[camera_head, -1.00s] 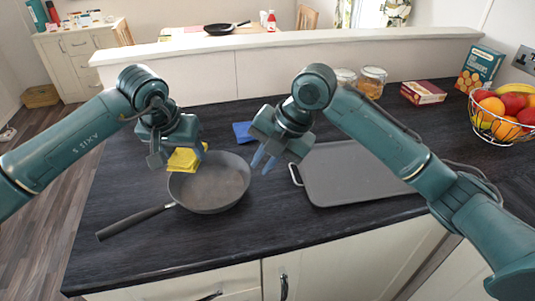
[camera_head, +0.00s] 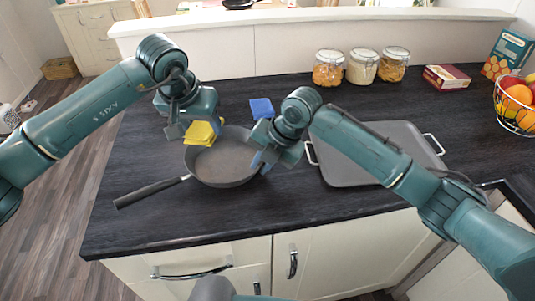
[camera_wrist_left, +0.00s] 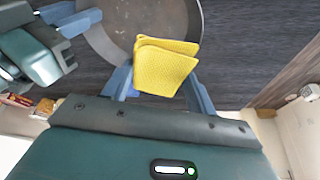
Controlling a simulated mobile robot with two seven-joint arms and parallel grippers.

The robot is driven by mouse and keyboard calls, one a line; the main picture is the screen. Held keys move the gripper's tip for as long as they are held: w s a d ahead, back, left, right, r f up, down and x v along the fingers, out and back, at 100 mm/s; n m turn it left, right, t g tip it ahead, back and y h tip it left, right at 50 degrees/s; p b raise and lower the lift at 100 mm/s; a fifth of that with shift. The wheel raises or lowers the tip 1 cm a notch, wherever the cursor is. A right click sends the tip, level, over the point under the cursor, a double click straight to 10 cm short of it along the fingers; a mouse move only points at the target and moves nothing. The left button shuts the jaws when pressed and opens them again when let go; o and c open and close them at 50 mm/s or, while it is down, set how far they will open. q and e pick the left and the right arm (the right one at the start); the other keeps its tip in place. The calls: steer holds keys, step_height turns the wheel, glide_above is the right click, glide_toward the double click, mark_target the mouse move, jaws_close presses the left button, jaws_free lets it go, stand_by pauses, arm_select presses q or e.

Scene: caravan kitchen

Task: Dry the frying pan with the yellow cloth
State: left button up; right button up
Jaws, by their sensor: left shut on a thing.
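The grey frying pan (camera_head: 225,168) lies on the dark worktop, its handle (camera_head: 150,192) pointing to the lower left. My left gripper (camera_head: 197,127) is shut on the folded yellow cloth (camera_head: 200,136) at the pan's back left rim. In the left wrist view the cloth (camera_wrist_left: 165,70) overlaps the pan (camera_wrist_left: 135,15); I cannot tell whether it touches the pan's surface. My right gripper (camera_head: 262,162) is at the pan's right rim. Its blue fingers look apart, also in the left wrist view (camera_wrist_left: 68,18); whether the rim lies between them is unclear.
A grey tray (camera_head: 345,170) with white handles lies right of the pan, partly behind my right arm. A blue cloth (camera_head: 261,108) lies behind the pan. Jars (camera_head: 362,67), a box (camera_head: 446,77) and a fruit basket (camera_head: 515,110) stand farther back. The worktop front is clear.

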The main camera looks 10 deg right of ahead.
stand_by(0.3)
stand_by(1.6)
arm_select(q)
steer(key=d+f+m, duration=0.2)
steer(key=d+m, duration=0.1)
steer(key=d, duration=0.1)
glide_above(228, 161)
steer(key=s, duration=0.1)
steer(key=shift+h, duration=0.4)
steer(key=shift+a+f, duration=0.25)
steer(key=shift+f, duration=1.35)
steer(key=shift+a+f, duration=0.2)
steer(key=shift+f, duration=1.35)
steer(key=shift+f, duration=0.8)
steer(key=shift+s, duration=0.1)
